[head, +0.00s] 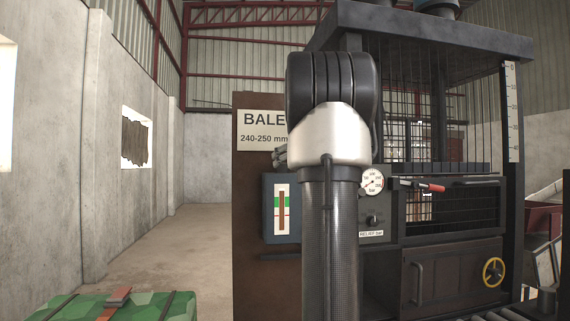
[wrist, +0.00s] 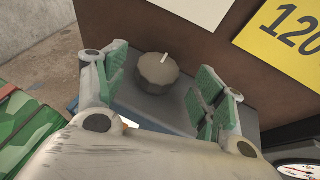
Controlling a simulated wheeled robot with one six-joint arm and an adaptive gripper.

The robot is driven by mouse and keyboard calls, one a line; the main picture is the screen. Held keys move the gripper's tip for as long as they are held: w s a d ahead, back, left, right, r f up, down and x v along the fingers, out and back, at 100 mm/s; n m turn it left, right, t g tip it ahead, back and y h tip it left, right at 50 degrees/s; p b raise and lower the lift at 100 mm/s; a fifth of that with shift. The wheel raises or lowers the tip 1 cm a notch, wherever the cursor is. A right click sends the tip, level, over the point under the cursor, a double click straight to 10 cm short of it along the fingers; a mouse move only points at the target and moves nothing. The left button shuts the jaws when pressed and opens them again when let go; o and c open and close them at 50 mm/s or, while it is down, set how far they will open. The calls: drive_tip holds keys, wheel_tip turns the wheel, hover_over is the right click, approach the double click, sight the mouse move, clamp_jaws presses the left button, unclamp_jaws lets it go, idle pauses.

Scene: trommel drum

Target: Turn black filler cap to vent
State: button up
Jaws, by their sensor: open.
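The filler cap (wrist: 158,73) shows in the wrist view as a dark, ridged round knob with a short white mark on its top. It sits on top of a grey box (wrist: 150,105), close to a brown panel. My gripper (wrist: 160,85) is open, with one green-padded finger on each side of the cap and a visible gap to it. In the head view the blue-grey box (head: 268,232) with a level gauge (head: 281,209) hangs on the brown panel.
The baler's brown panel (head: 250,170) carries a white sign (head: 262,131). A pressure gauge (head: 372,181), a red-tipped lever (head: 430,187) and a yellow handwheel (head: 493,272) are to the right. A green strapped bale (head: 150,306) lies front left. Floor behind it is clear.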

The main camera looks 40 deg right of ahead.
drive_tip(key=v, duration=0.9)
